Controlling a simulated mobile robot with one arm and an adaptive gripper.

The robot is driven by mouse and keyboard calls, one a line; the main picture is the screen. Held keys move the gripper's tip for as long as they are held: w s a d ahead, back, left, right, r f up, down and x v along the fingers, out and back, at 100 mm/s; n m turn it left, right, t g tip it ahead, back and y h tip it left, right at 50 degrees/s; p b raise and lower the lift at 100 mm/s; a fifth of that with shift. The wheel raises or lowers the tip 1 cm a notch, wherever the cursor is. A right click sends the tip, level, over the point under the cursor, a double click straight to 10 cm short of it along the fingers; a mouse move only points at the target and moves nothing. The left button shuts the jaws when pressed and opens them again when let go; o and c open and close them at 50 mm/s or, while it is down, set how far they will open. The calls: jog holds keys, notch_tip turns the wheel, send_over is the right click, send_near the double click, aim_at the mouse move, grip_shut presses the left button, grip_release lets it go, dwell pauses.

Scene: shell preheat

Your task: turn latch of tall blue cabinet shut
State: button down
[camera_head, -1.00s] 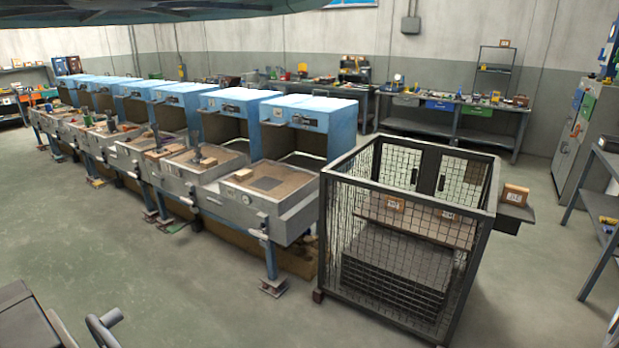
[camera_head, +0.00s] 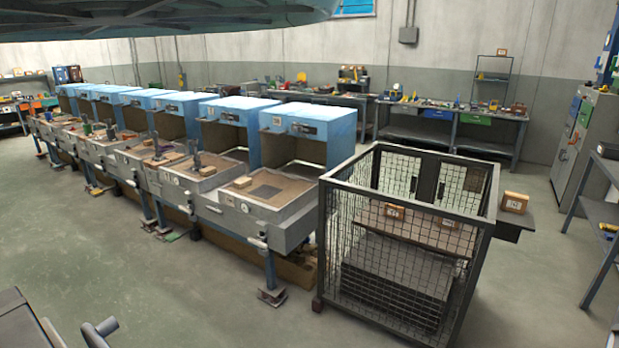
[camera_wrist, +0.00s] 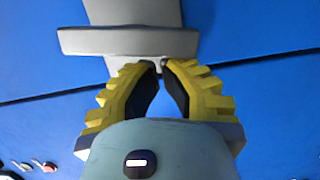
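In the wrist view, a flat blue surface (camera_wrist: 255,90) fills most of the picture, crossed by a thin dark seam. I take it for the front of the tall blue cabinet. A grey latch (camera_wrist: 130,40) with a wide crossbar sits on it at the top. My gripper (camera_wrist: 160,64) has yellow, ridged fingers with dark inner pads. Its tips are drawn almost together at the lower edge of the latch crossbar, overlapping a grey part behind. No held thing shows between them; whether the tips touch the latch cannot be told. The head view does not show my gripper or this latch clearly.
The head view shows a row of blue furnaces (camera_head: 308,112) with grey tray tables, and a wire-mesh cage (camera_head: 490,215) at front right. A grey cabinet (camera_head: 590,135) stands at far right. Workbenches line the back wall. The floor (camera_head: 130,265) at front left is open.

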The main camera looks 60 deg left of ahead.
jog(key=shift+s+f+n, duration=0.1)
jog(key=shift+f+n, duration=0.1)
jog(key=shift+n, duration=0.3)
dwell(0.6)
dwell(0.3)
